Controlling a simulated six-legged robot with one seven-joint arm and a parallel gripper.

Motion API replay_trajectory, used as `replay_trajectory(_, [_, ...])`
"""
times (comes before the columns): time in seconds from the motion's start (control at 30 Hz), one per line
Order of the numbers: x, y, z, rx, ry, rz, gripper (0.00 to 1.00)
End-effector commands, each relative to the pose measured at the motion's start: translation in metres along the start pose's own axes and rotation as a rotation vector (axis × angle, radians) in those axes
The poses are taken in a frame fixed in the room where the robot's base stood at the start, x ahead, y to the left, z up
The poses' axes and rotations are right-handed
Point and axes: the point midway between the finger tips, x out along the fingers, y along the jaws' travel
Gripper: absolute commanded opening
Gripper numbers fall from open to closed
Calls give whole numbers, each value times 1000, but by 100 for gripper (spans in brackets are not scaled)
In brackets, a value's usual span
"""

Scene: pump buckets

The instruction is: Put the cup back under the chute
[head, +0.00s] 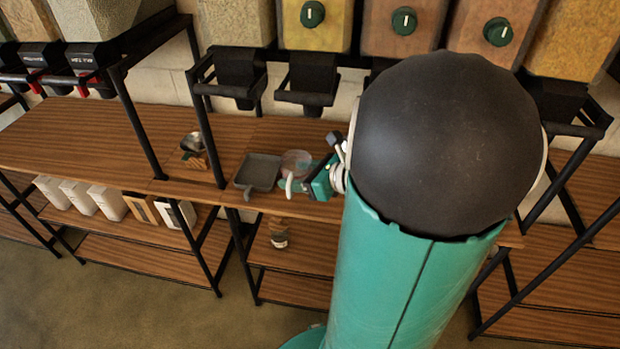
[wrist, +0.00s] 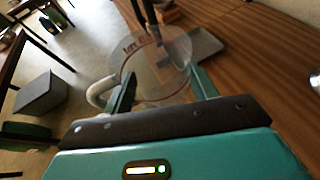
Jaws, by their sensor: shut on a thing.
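The cup (head: 297,160) is clear and slightly pinkish, with a white handle (head: 289,186), and shows above the wooden counter. In the wrist view the cup (wrist: 150,52) sits between the two fingers of my gripper (wrist: 161,86), with faint red lettering on its wall and the handle to the left. My gripper (head: 303,185) is shut on the cup. Black chutes (head: 307,79) hang under the dispensers at the back, above and behind the cup. I cannot tell whether the cup's base touches the counter.
A grey square tray (head: 258,171) lies on the counter just left of the cup. A small metal bowl on a wooden stand (head: 192,146) is farther left. Black upright posts (head: 207,130) divide the counter. White boxes (head: 82,195) stand on the shelf below. My arm hides the right side.

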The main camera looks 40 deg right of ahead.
Motion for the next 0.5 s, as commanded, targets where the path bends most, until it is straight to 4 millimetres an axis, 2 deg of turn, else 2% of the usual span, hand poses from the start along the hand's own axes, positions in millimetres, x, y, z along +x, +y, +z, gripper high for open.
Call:
replay_trajectory(0.4, [29, -79, -26, 2, 2, 0, 28])
replay_trajectory(0.5, [39, -90, -40, 4, 1, 0, 28])
